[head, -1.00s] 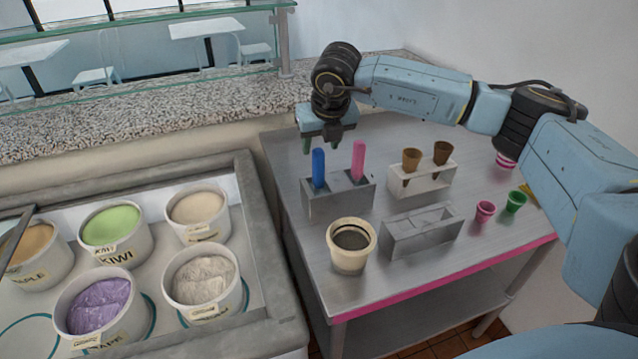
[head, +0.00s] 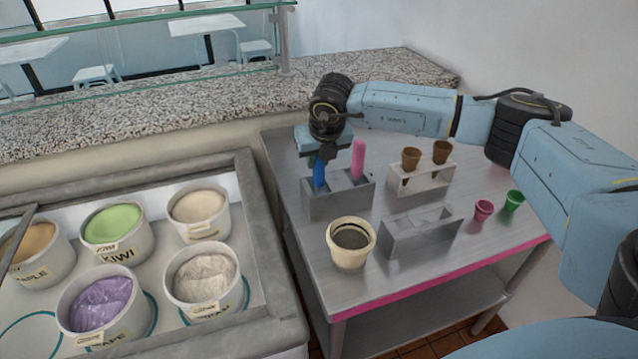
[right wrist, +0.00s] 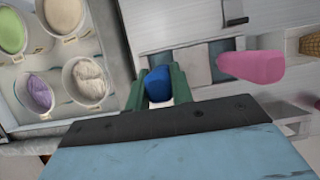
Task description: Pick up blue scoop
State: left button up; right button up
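The blue scoop (head: 319,174) stands upright in the left slot of a grey metal holder (head: 338,203). Only its handle shows above the holder. My right gripper (head: 319,160) is lowered over the top of the handle. In the right wrist view the green fingers stand on both sides of the blue handle end (right wrist: 158,84), which lies between them. The fingers look open around it; I cannot tell whether they touch it. The pink scoop (head: 358,160) stands in the slot to the right, and its handle also shows in the right wrist view (right wrist: 250,67). My left gripper is not in view.
A cream tub (head: 350,258) and an empty grey holder (head: 420,236) stand in front. A cone rack (head: 424,182) with brown cones and pink and green cups (head: 484,211) are to the right. The freezer edge (head: 268,262) with ice cream tubs lies left.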

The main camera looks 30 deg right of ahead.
grip_shut()
notch_tip(320, 180, up, 18)
jog(key=shift+b, duration=0.45)
jog(key=shift+o, duration=0.3)
grip_release()
grip_shut()
dwell(0.8)
